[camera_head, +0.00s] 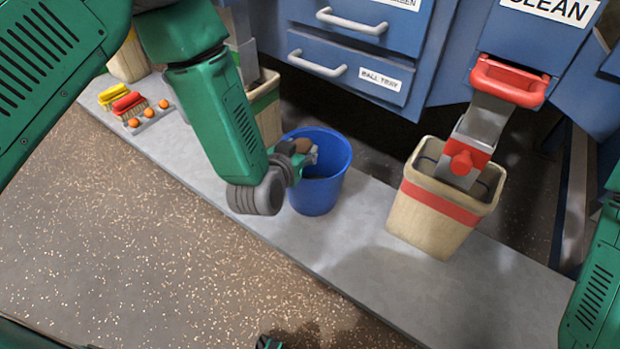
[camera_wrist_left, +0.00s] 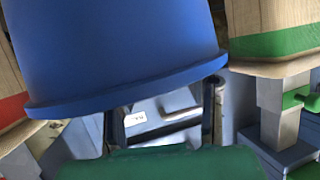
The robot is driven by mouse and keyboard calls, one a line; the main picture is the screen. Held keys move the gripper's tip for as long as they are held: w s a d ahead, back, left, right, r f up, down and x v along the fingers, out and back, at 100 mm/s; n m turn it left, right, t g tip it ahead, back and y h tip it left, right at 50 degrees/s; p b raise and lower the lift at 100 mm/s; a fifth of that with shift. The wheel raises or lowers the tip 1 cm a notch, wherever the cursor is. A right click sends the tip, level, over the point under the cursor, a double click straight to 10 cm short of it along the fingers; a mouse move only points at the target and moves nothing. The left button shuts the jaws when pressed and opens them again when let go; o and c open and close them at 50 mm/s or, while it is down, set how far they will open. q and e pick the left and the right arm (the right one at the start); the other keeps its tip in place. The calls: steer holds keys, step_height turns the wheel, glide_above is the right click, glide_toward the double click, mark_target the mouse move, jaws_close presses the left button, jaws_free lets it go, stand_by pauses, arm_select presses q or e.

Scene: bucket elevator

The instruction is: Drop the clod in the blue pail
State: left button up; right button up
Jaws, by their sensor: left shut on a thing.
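The blue pail (camera_head: 322,190) stands upright on the grey ledge in the head view. It also fills the upper left of the left wrist view (camera_wrist_left: 115,50), which looks upside down. My left gripper (camera_head: 306,153) is at the pail's left side, with its tips over the opening. The fingers partly hide the clod and the pail's inside.
A tan bin with a red band (camera_head: 432,214) stands right of the pail, under a red-handled chute (camera_head: 474,148). A tan bin with a green band (camera_head: 266,108) is behind my left arm. Brushes (camera_head: 128,105) and orange balls (camera_head: 149,113) lie far left. Blue drawers (camera_head: 345,70) rise behind.

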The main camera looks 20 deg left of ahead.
arm_select(q)
steer(key=shift+d+r, duration=0.2)
steer(key=shift+d, duration=0.55)
steer(key=o, duration=1.2)
steer(key=shift+d, duration=0.15)
steer(key=shift+a+f, duration=0.1)
steer(key=shift+a, duration=0.5)
steer(key=shift+s+a, duration=0.1)
steer(key=shift+a, duration=0.1)
steer(key=shift+s, duration=0.25)
steer(key=d+v, duration=0.1)
steer(key=v, duration=1)
steer(key=s+a+f+g, duration=0.4)
steer(key=s+f, duration=0.2)
steer(key=s, duration=0.2)
steer(key=s+a+f+g+y, duration=0.1)
steer(key=s+a+f+g, duration=0.2)
steer(key=s+f+g, duration=0.4)
steer(key=s+a+f+g, duration=0.2)
steer(key=s+a+f, duration=0.25)
steer(key=s, duration=0.45)
step_height(320, 180, up, 12)
steer(key=p, duration=1.2)
steer(key=shift+d+n+p, duration=0.3)
steer(key=shift+d, duration=0.05)
arm_select(e)
step_height(320, 180, up, 12)
steer(key=shift+d+r, duration=0.15)
steer(key=shift+d, duration=0.25)
